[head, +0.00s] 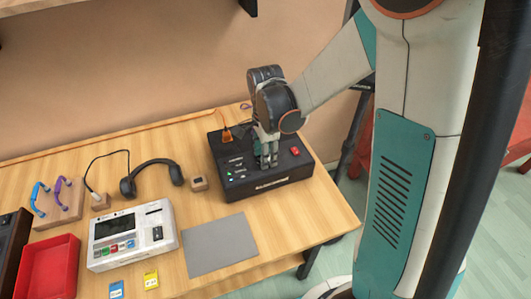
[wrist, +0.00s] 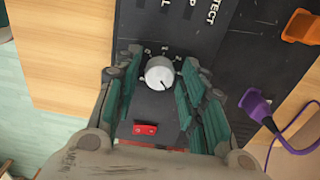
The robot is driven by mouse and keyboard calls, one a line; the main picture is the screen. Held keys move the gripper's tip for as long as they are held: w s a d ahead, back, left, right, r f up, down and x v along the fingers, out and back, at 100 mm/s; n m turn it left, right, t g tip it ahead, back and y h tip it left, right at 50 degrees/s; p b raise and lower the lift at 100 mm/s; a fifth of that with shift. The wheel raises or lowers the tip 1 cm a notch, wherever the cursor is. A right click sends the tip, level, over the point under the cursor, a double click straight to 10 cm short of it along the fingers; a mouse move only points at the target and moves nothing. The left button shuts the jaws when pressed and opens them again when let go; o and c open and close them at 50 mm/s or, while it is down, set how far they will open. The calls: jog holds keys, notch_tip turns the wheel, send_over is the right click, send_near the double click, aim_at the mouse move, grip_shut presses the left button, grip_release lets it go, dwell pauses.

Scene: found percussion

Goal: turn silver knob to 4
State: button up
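The silver knob (wrist: 160,72) is on the top of a black box (wrist: 205,40), with small dial marks around its upper side that are too small to read. A dark line on the knob points toward the lower right in the wrist view. My gripper (wrist: 162,62) is open, with one green-padded finger on each side of the knob and visible gaps between. In the head view my gripper (head: 268,163) points down over the right part of the black box (head: 285,182) and hides the knob there.
A red switch (wrist: 145,129) is near the knob, between my fingers in the wrist view. An orange plug (head: 227,137) and a purple connector (wrist: 262,106) are nearby. A grey mat (head: 220,245), white device (head: 130,240), headphones (head: 150,176) and red tray (head: 50,268) share the table.

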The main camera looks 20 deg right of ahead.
dwell(0.3)
notch_tip(320, 180, up, 12)
dwell(0.6)
dwell(0.3)
jog(key=s+r+n+t, duration=0.2)
jog(key=s+n+t, duration=0.1)
jog(key=s+n, duration=0.4)
jog(key=s+r+n+t, duration=0.2)
jog(key=s+n+t, duration=0.2)
jog(key=s+n, duration=0.4)
jog(key=shift+r+n, duration=0.4)
jog(key=shift+n, duration=1.1)
